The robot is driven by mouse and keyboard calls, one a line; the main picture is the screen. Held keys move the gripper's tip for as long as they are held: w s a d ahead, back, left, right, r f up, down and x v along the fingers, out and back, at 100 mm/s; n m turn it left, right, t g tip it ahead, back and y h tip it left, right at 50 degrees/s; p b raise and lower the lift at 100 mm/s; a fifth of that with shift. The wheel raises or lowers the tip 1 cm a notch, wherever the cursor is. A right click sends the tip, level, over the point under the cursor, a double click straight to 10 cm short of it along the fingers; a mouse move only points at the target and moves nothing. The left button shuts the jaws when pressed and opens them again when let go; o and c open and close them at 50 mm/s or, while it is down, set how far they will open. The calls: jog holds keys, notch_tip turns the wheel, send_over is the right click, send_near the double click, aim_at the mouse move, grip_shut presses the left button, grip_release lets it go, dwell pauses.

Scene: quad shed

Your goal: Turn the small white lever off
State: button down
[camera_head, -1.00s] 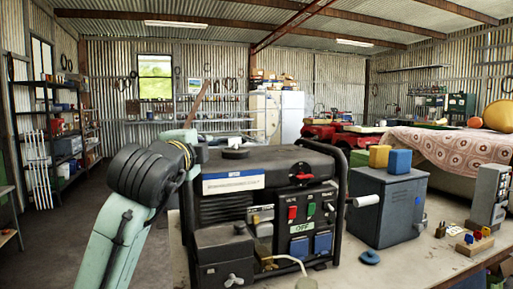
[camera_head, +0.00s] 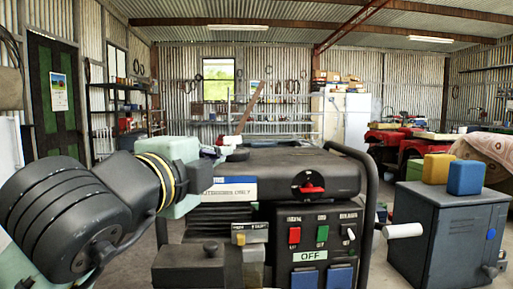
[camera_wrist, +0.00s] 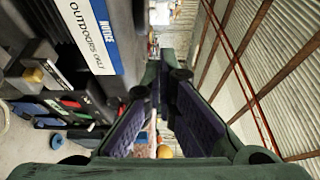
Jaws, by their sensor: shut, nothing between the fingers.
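The generator (camera_head: 280,180) stands in the middle of the head view, with its front panel facing me. A small white lever (camera_head: 349,234) sits at the panel's upper right, beside a green switch (camera_head: 322,233) and a red switch (camera_head: 294,235). It is too small to tell its position surely. An "OFF" label (camera_head: 309,255) lies below the switches. In the wrist view my gripper (camera_wrist: 166,80) is shut and empty, alongside the generator's "OUTDOORS ONLY" label (camera_wrist: 90,35). The lever is not clear there. In the head view my gripper's fingers cannot be made out.
A grey box (camera_head: 440,235) with a thick white handle (camera_head: 402,231) stands right of the generator, bearing a yellow block (camera_head: 437,168) and a blue block (camera_head: 466,177). The generator's black frame bar (camera_head: 368,195) rises beside the panel. Shelves (camera_head: 120,115) stand behind at left.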

aim_at(233, 164)
jog(key=p+x, duration=0.2)
jog(key=x, duration=0.8)
jog(key=shift+d+p, duration=0.15)
jog(key=shift+p, duration=0.25)
jog(key=shift+w+a+p, duration=0.2)
jog(key=shift+w+a, duration=0.05)
jog(key=shift+w, duration=0.25)
jog(key=shift+w+a+p, duration=0.15)
jog(key=shift+w+a, duration=0.15)
jog(key=shift+w, duration=0.25)
jog(key=shift+w+a+f, duration=0.15)
jog(key=shift+w+a, duration=0.05)
jog(key=shift+w, duration=0.4)
